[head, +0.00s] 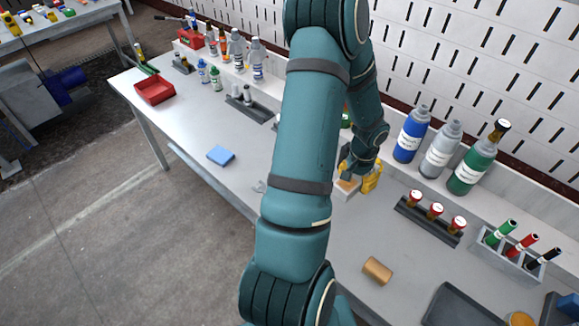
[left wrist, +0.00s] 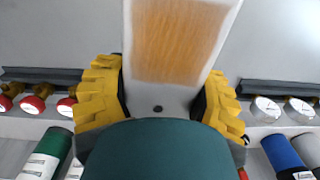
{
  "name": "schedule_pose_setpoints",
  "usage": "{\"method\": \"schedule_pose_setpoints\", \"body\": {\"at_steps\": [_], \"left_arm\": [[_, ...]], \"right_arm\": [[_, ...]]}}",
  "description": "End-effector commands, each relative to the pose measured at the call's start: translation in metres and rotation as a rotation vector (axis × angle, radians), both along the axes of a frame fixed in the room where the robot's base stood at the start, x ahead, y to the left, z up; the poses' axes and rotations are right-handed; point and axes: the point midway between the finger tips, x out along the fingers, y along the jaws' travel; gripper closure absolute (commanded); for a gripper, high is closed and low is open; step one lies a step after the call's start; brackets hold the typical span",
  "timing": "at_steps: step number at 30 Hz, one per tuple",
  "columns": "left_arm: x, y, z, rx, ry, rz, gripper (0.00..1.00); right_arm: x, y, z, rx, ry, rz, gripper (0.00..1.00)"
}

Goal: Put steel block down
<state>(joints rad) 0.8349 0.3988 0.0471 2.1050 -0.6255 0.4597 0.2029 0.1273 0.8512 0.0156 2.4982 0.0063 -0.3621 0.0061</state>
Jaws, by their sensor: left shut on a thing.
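My left gripper (head: 360,178), with yellow fingers, is over the workbench, right of my teal arm in the head view. It is shut on the steel block (head: 346,192), a pale grey block with an orange-brown patch on its face. In the left wrist view the block (left wrist: 206,83) stands between the two yellow fingers (left wrist: 162,88), one on each side. My arm and the fingers hide part of the block in the head view. I cannot tell whether its underside touches the bench. My right gripper is not in view.
On the bench (head: 310,268), a copper-coloured cylinder (head: 377,270) lies in front. A dark rack (head: 428,220) with red-rimmed gauges is to the right. Blue, grey and green bottles (head: 440,150) stand behind. A blue block (head: 221,156) and red bin (head: 154,90) are left, with bare surface around.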

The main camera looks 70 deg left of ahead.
Motion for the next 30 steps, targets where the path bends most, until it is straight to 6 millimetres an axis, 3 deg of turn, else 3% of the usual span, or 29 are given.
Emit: {"method": "schedule_pose_setpoints", "body": {"at_steps": [3, 9, 13, 21, 30], "left_arm": [[-0.025, 0.028, -0.003, 0.001, 0.0, 0.05, 0.83], [-0.048, 0.05, -0.004, 0.0, -0.001, 0.086, 0.83], [-0.054, 0.055, -0.012, -0.002, 0.0, 0.093, 0.83], [-0.054, 0.055, -0.058, -0.002, 0.001, 0.092, 0.83], [-0.054, 0.054, -0.082, -0.002, 0.0, 0.092, 0.83]], "right_arm": [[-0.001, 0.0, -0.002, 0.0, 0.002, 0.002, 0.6], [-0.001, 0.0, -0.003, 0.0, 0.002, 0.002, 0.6], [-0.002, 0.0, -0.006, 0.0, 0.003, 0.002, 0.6], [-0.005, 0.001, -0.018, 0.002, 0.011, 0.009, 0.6], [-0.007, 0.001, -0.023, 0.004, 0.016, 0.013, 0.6]]}}
